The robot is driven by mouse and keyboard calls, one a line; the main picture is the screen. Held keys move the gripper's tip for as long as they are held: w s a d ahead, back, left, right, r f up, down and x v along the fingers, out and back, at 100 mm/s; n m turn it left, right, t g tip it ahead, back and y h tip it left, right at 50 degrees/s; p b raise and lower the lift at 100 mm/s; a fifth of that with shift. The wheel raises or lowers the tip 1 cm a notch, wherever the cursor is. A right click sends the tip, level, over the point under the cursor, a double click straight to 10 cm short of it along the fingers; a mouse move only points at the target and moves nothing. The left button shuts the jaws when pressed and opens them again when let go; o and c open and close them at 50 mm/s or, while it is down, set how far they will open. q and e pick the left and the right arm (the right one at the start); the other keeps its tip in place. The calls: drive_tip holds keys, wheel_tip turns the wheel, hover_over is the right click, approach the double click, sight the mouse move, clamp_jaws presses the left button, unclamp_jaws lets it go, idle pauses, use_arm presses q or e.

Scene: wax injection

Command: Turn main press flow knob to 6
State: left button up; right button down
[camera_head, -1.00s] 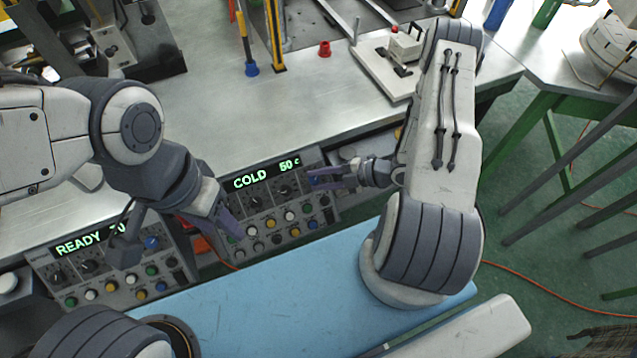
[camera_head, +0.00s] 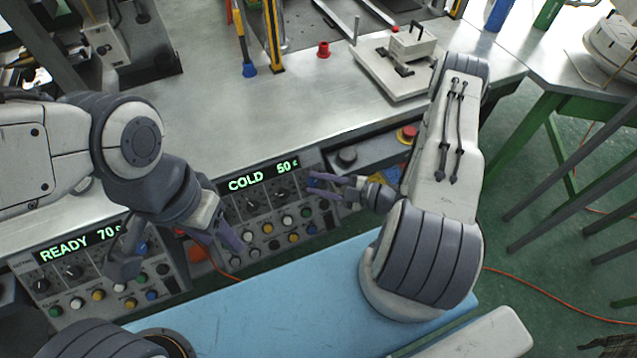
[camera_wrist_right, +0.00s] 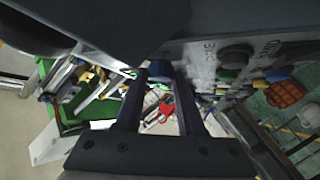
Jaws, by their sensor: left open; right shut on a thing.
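The right control panel (camera_head: 262,213) has a green "COLD 50 c" display, black dials and rows of coloured buttons. My right gripper (camera_head: 318,181) reaches its upper right part from the right.
A light blue surface (camera_head: 290,290) lies in front. The metal tabletop (camera_head: 210,110) is behind.

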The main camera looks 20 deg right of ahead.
drive_tip(key=c, duration=0.5)
unclamp_jaws()
drive_tip(key=shift+b+v, duration=0.95)
drive_tip(key=shift+v, duration=4.3)
